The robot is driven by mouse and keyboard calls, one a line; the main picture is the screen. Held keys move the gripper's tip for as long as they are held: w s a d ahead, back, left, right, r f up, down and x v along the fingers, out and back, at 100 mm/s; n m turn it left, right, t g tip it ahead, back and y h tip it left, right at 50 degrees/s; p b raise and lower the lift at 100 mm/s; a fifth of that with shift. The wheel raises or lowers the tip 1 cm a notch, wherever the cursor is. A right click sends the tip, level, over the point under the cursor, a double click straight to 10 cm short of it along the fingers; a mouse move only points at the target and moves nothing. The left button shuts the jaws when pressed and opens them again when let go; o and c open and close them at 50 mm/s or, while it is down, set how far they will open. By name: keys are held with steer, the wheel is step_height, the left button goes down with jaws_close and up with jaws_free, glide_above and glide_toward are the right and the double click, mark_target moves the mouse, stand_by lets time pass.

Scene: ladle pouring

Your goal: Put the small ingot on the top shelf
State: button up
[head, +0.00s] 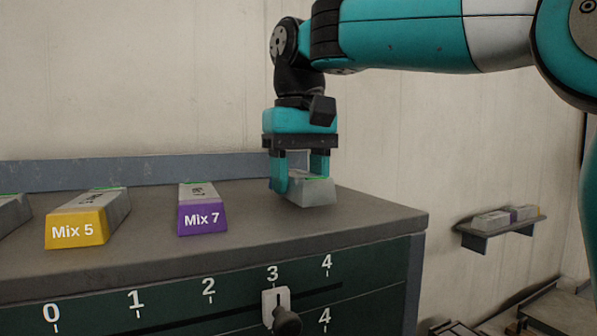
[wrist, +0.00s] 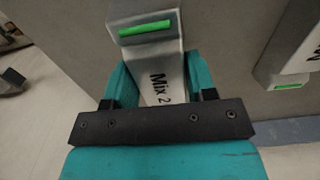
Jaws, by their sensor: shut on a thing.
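A small pale grey ingot (head: 312,192) is between the fingers of my gripper (head: 300,172), at the right end of the cabinet top. It sits on or just above the surface; I cannot tell which. In the wrist view the ingot (wrist: 145,50) carries the label "Mix 2" and a green strip, and the teal fingers of my gripper (wrist: 161,82) are shut on its two sides. A wall shelf (head: 510,228) at the right, lower than the cabinet top, holds several small ingots (head: 492,219); whether it is the top shelf is unclear.
A yellow-fronted "Mix 5" ingot (head: 80,222) and a purple-fronted "Mix 7" ingot (head: 203,212) stand left of my gripper on the cabinet top (head: 300,230). The cabinet front has a slider knob (head: 286,320) near 3. Dark structures (head: 552,310) stand at the lower right.

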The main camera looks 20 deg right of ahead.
mark_target(300, 174)
steer(key=shift+f+b, duration=0.45)
steer(key=shift+f, duration=0.1)
steer(key=o, duration=1.4)
steer(key=shift+o, duration=0.2)
steer(key=shift+r, duration=3.8)
